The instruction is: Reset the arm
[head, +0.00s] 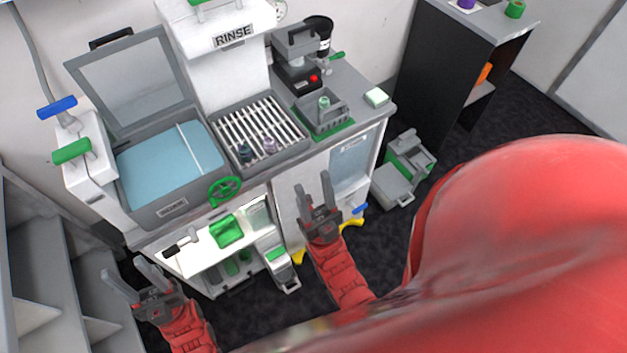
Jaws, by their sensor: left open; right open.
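My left gripper (139,285) is at the lower left in the head view. Its two grey fingers are spread apart with nothing between them, in front of the workstation's lower left corner. My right gripper (313,197) is near the middle, in front of the cabinet front. Its fingers point up, apart and empty. Both red forearms reach in from the bottom. A large red part of my own body covers the lower right and hides the floor there.
A workstation holds a blue-filled basin (168,165) with a raised lid, a slatted rack (262,128) with small bottles, and a green wheel (225,190). Below is an open lit shelf (205,246). A grey case (395,185) stands on the dark floor at right. A black cabinet (447,70) stands behind.

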